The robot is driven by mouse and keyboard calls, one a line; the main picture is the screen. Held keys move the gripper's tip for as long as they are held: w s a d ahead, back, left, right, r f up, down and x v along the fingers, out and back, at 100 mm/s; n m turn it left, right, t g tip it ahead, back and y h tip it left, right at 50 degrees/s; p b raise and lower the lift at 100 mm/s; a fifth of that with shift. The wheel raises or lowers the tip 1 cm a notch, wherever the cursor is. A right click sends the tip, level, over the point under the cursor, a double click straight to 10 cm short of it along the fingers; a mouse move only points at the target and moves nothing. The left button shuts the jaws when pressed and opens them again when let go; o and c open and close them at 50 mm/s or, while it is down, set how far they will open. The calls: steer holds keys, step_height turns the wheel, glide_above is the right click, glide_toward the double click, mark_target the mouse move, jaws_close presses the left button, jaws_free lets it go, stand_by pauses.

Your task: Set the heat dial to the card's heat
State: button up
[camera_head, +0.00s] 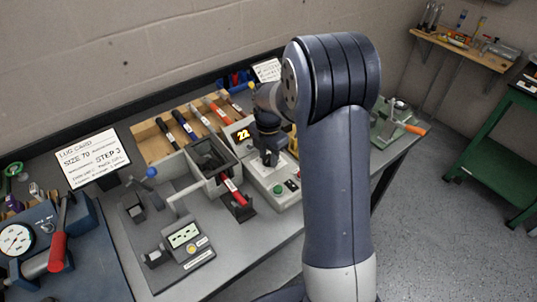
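A pale grey unit (283,203) stands on the bench with a dark display (243,134) reading a yellow "22" and green and red buttons on its front. My gripper (269,160) points down over this unit, and its fingers are too small and dark to tell if they are open or shut. I cannot make out the heat dial; the gripper may cover it. A white lug card (92,157) stands at left, reading "SIZE 70" and "STEP 3", with smaller lines hard to read. Another white card (267,70) stands at the back, partly hidden by my arm, its text unreadable.
Left of the unit are an open grey box (208,160), a red-handled tool (234,193) and a grey fixture with a small display (183,237). Several coloured-handled tools lie on a wooden rack (160,140). A blue machine with a red lever (58,250) is far left.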

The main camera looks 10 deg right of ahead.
steer(key=c, duration=0.4)
